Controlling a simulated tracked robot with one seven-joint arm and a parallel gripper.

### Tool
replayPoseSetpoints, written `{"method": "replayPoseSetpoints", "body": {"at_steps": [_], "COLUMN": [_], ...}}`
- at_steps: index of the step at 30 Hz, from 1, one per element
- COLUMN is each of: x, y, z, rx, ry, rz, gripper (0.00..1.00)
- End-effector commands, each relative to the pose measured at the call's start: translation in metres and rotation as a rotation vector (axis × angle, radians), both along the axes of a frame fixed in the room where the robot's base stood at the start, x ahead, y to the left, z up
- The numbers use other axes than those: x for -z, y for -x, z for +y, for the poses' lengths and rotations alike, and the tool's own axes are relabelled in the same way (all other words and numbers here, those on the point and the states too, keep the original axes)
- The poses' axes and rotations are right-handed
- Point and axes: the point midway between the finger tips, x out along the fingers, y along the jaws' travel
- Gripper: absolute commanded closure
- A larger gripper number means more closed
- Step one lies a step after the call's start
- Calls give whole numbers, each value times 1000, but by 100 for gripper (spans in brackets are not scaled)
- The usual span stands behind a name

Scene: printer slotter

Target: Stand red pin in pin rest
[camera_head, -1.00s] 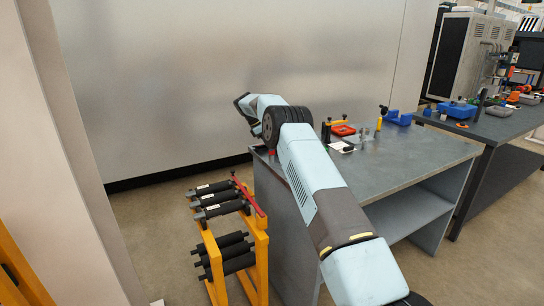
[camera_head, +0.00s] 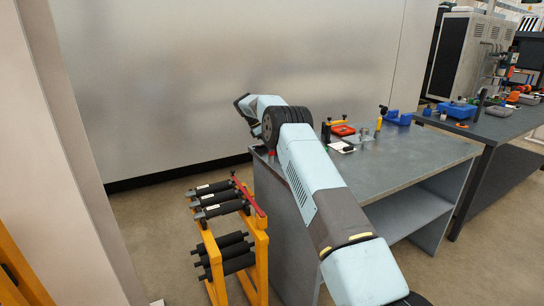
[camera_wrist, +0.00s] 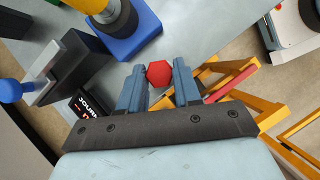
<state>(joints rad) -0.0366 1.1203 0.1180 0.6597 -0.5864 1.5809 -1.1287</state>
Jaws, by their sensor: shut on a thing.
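The red pin shows in the wrist view as a red faceted head (camera_wrist: 159,74) between the two fingers of my gripper (camera_wrist: 159,80). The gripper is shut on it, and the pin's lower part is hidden. In the head view a small red patch (camera_head: 271,153) shows below my arm at the table's near left corner; I cannot tell if it is the pin. My gripper is hidden there behind the arm. I cannot clearly identify the pin rest in either view.
In the wrist view a blue block (camera_wrist: 136,44) holding a yellow and black part stands ahead, with a dark bracket (camera_wrist: 62,66) and black label left. An orange roller rack (camera_head: 260,245) stands left of the grey table (camera_head: 420,160). Several small parts sit along its back.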

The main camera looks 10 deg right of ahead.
Motion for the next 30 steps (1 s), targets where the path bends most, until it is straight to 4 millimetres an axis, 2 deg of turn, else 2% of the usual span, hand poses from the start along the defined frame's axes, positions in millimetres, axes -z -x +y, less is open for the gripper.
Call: {"method": "replayPoseSetpoints", "body": {"at_steps": [4,5,13,23,30], "x": [1,1,1,-1,-25], "y": [0,0,0,-1,-5], "z": [0,0,0,2,15], "rx": [0,0,0,-1,0], "ry": [0,0,0,0,1], "rz": [0,0,0,0,-2], "gripper": [96,64,38,37,37]}}
